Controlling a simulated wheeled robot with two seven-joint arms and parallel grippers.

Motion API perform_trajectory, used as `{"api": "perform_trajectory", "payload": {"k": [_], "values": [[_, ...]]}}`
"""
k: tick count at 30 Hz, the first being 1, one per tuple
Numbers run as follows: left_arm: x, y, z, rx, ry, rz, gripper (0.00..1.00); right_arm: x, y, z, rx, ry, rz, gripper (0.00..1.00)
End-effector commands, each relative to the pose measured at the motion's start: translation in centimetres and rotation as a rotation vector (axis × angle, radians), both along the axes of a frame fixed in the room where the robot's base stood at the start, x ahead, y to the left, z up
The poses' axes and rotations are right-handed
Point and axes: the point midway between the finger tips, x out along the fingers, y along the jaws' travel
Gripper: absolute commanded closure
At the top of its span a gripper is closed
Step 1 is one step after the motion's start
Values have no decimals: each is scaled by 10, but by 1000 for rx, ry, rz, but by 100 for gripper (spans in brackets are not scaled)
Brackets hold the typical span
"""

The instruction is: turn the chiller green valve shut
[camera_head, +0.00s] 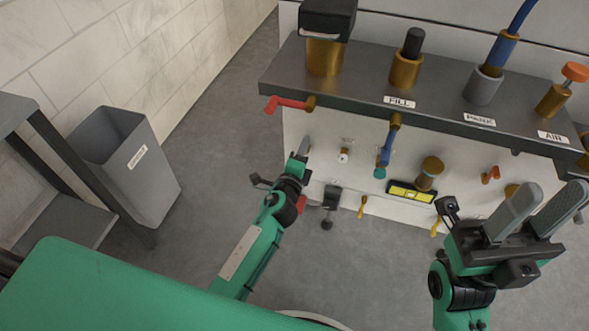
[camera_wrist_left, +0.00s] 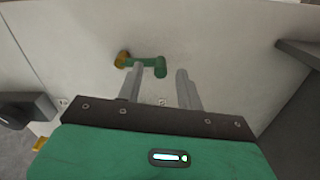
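The green valve handle (camera_wrist_left: 146,63) shows in the left wrist view on a white panel, attached to a brass fitting. It lies roughly sideways, its free end bent down. My left gripper (camera_wrist_left: 160,72) is open, with its two grey fingers pointing toward the panel. The left finger's tip overlaps the handle, and the handle's free end shows between the fingertips; contact cannot be told. In the head view my left gripper (camera_head: 303,148) is at the panel below the shelf, and I cannot make out the green valve there. My right gripper (camera_head: 556,200) is open and empty at the right.
A dark shelf (camera_head: 365,98) with labelled fittings juts out above the panel. A red handle (camera_head: 287,103) sits above my left gripper. A blue lever with a teal end (camera_head: 386,150) is to its right. A grey bin (camera_head: 130,170) stands at left.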

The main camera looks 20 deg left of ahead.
Motion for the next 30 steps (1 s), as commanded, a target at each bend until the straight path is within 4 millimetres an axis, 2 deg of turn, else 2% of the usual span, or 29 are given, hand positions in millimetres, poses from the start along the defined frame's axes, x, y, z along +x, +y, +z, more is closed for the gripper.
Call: {"api": "perform_trajectory", "payload": {"k": [18, 24, 30], "values": [[-103, 3, -1, -2, 3, 1, 63, 2, 1, -8, -17, 27, 4, 64], [-122, 4, -1, -2, 1, -1, 63, 1, 1, -7, -15, 15, 2, 64], [-128, 4, -1, 0, 1, 0, 63, -1, 0, -1, -7, -4, 2, 64]]}}
